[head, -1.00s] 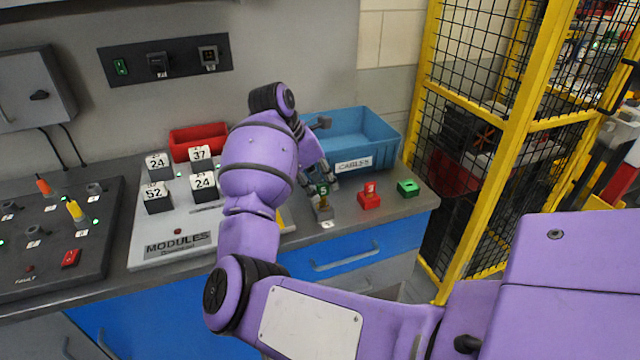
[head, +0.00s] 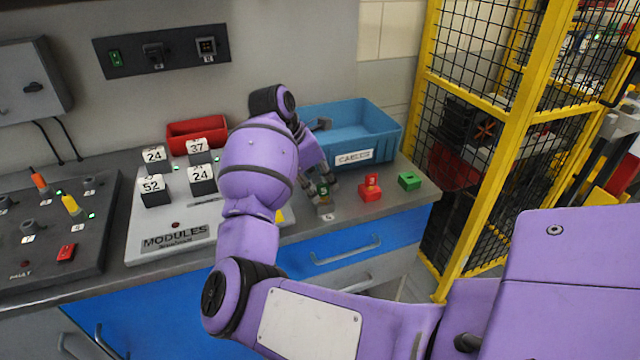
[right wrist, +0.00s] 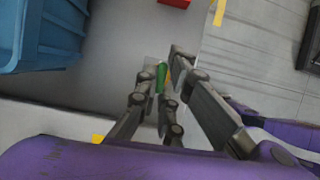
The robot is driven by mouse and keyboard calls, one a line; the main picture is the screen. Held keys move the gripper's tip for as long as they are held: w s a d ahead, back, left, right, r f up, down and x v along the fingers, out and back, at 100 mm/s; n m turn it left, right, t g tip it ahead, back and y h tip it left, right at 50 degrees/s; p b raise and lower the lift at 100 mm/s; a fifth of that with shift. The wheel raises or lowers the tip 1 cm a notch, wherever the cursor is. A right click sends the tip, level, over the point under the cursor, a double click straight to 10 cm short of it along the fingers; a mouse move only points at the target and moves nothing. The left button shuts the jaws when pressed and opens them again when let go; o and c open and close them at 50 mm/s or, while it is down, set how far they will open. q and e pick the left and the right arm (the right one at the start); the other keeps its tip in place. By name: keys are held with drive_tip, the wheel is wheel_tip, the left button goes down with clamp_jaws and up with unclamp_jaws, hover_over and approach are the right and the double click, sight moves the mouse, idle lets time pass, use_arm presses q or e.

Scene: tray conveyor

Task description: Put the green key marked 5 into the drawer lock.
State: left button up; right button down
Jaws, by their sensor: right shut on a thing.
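The green key marked 5 (head: 323,189) stands upright at its small holder (head: 325,208) near the counter's front edge. My right gripper (head: 322,184) is around it and shut on it; the fingers partly hide the key. In the right wrist view the green key (right wrist: 161,78) shows between the fingertips of the right gripper (right wrist: 162,84). I cannot tell whether the key is still seated in its holder. The blue drawer (head: 290,262) with its handle is below the counter; I cannot make out its lock. My left gripper is not in view.
A red key in its red holder (head: 370,190) and a green block (head: 409,181) stand to the right. The blue CABLES bin (head: 385,140) is behind. The MODULES panel (head: 150,225) with numbered blocks is left. A yellow-framed fence (head: 500,150) stands right.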

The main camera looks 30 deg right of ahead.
drive_tip(key=shift+f, duration=0.25)
drive_tip(key=c, duration=1.8)
unclamp_jaws()
drive_tip(key=v, duration=1.2)
